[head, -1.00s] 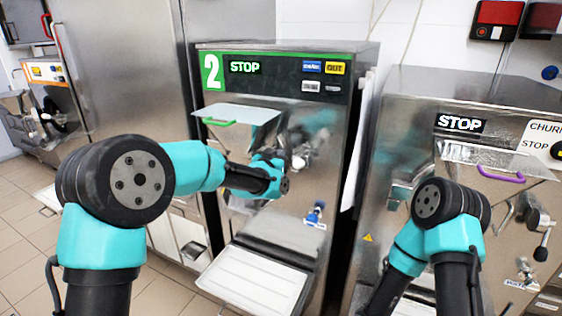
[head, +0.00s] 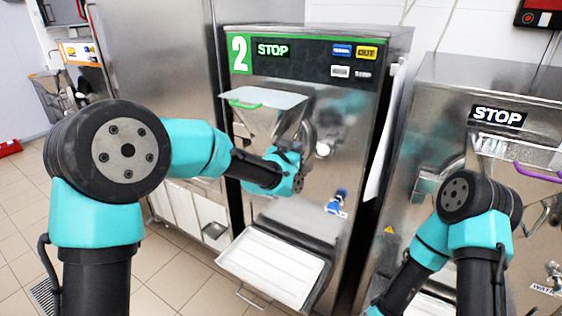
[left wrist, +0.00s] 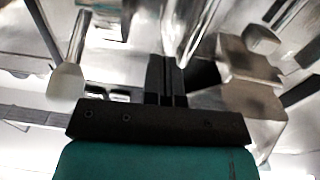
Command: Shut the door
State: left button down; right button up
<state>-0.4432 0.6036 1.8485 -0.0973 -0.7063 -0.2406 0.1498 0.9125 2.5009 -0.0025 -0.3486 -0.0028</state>
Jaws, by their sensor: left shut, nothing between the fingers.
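The batch freezer marked 2 (head: 232,72) stands in the middle of the head view. Its front has a pale lid with a green handle (head: 245,104), tilted steel parts below the lid, and a round steel part (head: 328,125) to their right. I cannot tell which of these is the door or how far it stands open. My left arm's wrist reaches in front of this steelwork and hides part of it. In the left wrist view my left gripper (left wrist: 167,80) is shut and empty, close to blurred shiny steel parts; contact is unclear. My right gripper is out of view.
A white drip tray (head: 275,268) juts out below the front. A blue knob (head: 338,200) sits low on the front panel. A second freezer (head: 440,125) with a purple handle (head: 540,172) stands at the right, behind my right arm.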

pick_arm(q)
jog(key=v, duration=0.8)
jog(key=shift+s, duration=0.2)
jog(key=shift+f, duration=0.1)
jog(key=s+a+f+n+g+y, duration=0.1)
jog(key=s+a+f+g+y, duration=0.2)
jog(key=f, duration=0.7)
jog(key=s+a+f+n+g, duration=0.2)
jog(key=a+f, duration=0.3)
jog(key=f, duration=0.6)
jog(key=s+a+f+n+g+y, duration=0.1)
jog(key=s+a+f+g+y, duration=0.2)
jog(key=f, duration=0.7)
jog(key=s+a+f+n+g, duration=0.2)
jog(key=s+a+f+g, duration=0.1)
jog(key=s+f, duration=0.5)
jog(key=s+a+f+n+g, duration=0.2)
jog(key=s+a+f, duration=0.4)
jog(key=s, duration=0.7)
notch_tip(320, 180, down, 3)
jog(key=shift+s+r+g+h, duration=0.15)
jog(key=shift+r+g+h, duration=0.15)
jog(key=shift+g, duration=0.5)
